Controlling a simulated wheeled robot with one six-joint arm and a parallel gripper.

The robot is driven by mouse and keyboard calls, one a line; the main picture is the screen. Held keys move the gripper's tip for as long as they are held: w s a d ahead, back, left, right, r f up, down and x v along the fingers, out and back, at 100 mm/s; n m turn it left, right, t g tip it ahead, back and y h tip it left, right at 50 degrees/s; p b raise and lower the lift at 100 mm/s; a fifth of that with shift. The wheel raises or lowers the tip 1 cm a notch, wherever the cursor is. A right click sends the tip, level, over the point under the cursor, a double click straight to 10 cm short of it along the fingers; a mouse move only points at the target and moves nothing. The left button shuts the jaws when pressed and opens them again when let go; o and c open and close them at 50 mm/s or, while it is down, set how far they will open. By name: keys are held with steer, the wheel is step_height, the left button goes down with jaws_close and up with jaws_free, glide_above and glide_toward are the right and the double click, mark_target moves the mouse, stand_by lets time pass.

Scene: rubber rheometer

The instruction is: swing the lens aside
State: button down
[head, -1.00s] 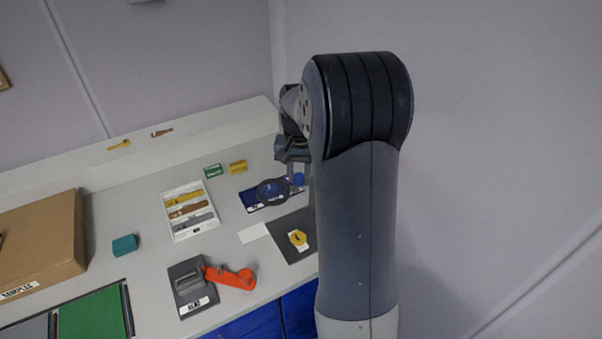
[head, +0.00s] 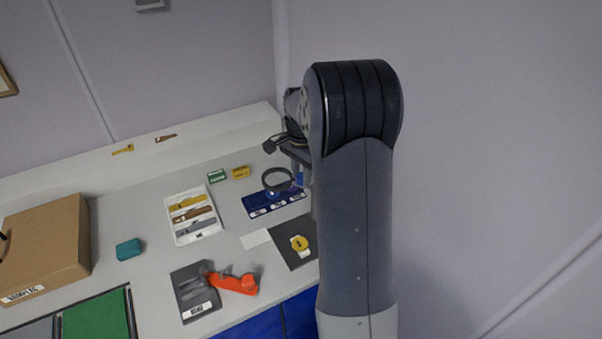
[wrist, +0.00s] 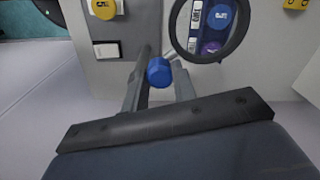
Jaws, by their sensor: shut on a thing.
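The lens (head: 264,184), a round glass in a dark ring, shows in the head view over the far part of a blue rack (head: 251,208). In the wrist view its ring (wrist: 176,36) frames part of the rack, with a purple and a blue round piece seen through it. A short stem joins the ring to a blue knob (wrist: 159,71). My gripper (wrist: 158,84) is shut on this knob, one finger on each side. In the head view my arm partly hides the gripper, and the blue knob shows at the lens's right.
A dark mat (head: 283,250) with a yellow round piece (head: 299,243) lies nearer the front edge. A white card (head: 256,239), a white tray of tools (head: 176,236) and a red-handled device (head: 234,283) lie further left. The right wall is close to my arm.

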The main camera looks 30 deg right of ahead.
stand_by(0.4)
steer(key=c, duration=1.1)
jaws_free()
steer(key=shift+c, duration=0.2)
steer(key=shift+r, duration=0.1)
step_height(320, 180, up, 11)
steer(key=b, duration=0.1)
steer(key=shift+f, duration=0.2)
step_height(320, 180, down, 10)
steer(key=shift+f+p, duration=0.25)
steer(key=shift+p, duration=0.25)
steer(key=shift+f, duration=0.2)
